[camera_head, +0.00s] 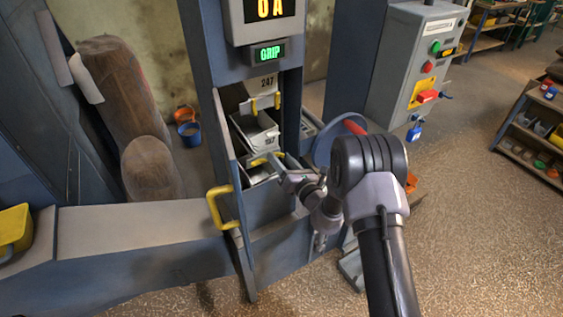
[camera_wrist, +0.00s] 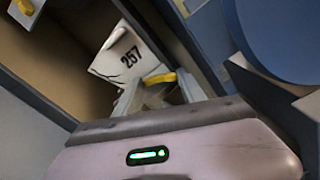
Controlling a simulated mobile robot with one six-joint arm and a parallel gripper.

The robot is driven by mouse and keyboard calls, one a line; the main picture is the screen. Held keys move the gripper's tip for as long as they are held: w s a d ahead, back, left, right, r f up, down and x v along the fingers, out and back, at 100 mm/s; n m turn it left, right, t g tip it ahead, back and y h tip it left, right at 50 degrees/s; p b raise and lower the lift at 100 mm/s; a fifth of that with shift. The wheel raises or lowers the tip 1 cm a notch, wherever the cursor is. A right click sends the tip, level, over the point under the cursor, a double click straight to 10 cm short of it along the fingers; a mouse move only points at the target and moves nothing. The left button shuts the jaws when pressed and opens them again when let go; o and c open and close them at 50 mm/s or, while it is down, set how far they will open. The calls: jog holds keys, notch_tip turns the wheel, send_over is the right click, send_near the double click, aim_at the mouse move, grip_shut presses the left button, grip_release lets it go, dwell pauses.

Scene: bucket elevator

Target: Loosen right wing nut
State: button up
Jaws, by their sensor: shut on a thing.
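A pale bucket marked 257 (camera_wrist: 130,55) sits tilted inside the open elevator casing. It also shows in the head view (camera_head: 254,130), below another bucket marked 247 (camera_head: 262,88). A yellow wing nut (camera_wrist: 160,77) is at the lower edge of bucket 257 in the wrist view. My gripper (camera_head: 280,166) reaches into the opening from the right. In the wrist view my gripper (camera_wrist: 158,90) is shut on this yellow wing nut, its fingers on either side. The contact is partly hidden. Yellow wing nuts (camera_head: 277,100) also show on bucket 247.
A yellow handle (camera_head: 217,207) stands out at the opening's left. A display above reads GRIP (camera_head: 269,52). A grey control box (camera_head: 418,65) with buttons stands at the right. A blue round part (camera_head: 325,146) is close to my arm. Open floor lies to the right.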

jog(key=shift+n+b, duration=0.8)
jog(key=shift+n, duration=1.4)
jog(key=o, duration=1.4)
jog(key=shift+c, duration=0.2)
